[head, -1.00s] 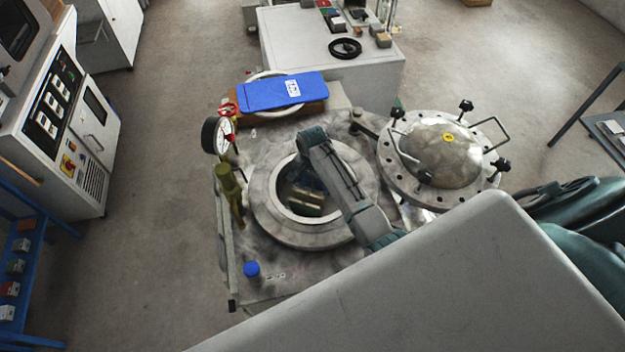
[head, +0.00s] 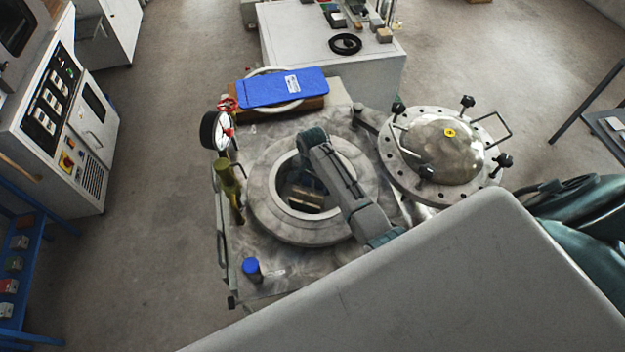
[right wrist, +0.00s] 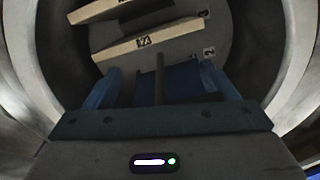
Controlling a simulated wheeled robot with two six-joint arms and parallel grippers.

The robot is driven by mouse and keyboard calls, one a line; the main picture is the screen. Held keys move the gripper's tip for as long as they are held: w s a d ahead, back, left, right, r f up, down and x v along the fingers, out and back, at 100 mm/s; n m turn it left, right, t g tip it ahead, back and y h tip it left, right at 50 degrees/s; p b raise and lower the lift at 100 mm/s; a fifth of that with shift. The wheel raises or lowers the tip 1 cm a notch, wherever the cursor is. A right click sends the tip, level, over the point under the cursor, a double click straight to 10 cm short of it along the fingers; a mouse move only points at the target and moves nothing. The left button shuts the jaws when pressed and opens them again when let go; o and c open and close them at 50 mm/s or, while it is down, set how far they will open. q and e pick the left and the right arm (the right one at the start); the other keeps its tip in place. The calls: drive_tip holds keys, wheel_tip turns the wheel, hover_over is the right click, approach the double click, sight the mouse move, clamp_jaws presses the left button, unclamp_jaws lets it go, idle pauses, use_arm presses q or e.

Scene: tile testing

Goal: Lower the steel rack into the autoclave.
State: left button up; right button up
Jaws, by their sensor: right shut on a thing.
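The autoclave (head: 262,215) is a round, thick-rimmed steel vessel with its mouth open, in the middle of the head view. My right arm reaches over the rim and down into the mouth. In the right wrist view my right gripper (right wrist: 160,85), with blue fingers, is shut on the steel rack, whose thin upright bar (right wrist: 158,78) shows between the fingers. Pale-edged tiles with number labels (right wrist: 150,43) sit in the rack, inside the round wall. They show dimly in the mouth in the head view (head: 306,197). Most of the rack is hidden. My left gripper is out of view.
The round lid (head: 440,150) with black knobs stands swung open at the right of the mouth. A pressure gauge (head: 221,131) and brass valve (head: 228,180) stand at the left.

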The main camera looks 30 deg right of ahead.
drive_tip(key=shift+w+f+b, duration=0.1)
drive_tip(key=shift+f+b, duration=1.8)
drive_tip(key=shift+f, duration=2.55)
